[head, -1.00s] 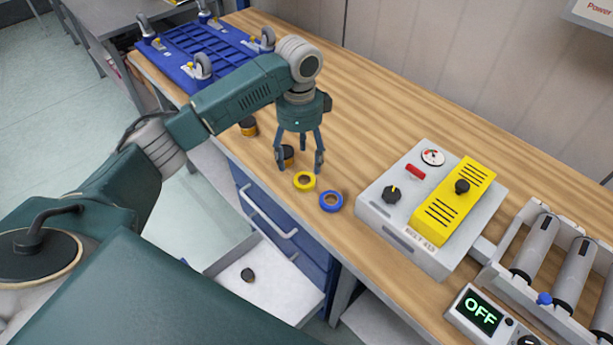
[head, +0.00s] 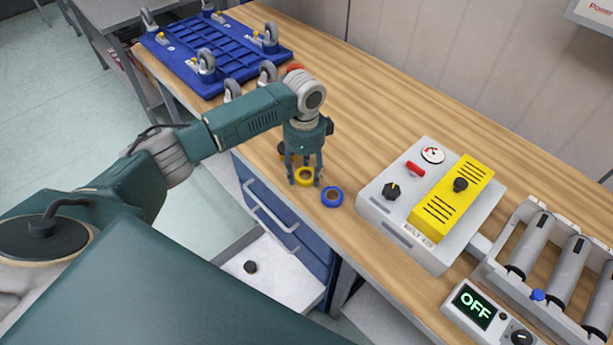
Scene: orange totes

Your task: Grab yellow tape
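The yellow tape (head: 305,177) is a small ring lying flat on the wooden workbench near its front edge. My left gripper (head: 304,181) points down right over it, with its fingers spread open around the tape. The fingertips look close to the bench top; whether they touch the tape cannot be told. My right gripper is not in view.
A blue tape roll (head: 332,196) lies just right of the yellow one. A grey control box (head: 380,200) with a yellow panel stands further right, beside a roller conveyor (head: 540,255). A blue wheeled frame (head: 205,55) lies at the back left. A drawer (head: 270,270) hangs open below.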

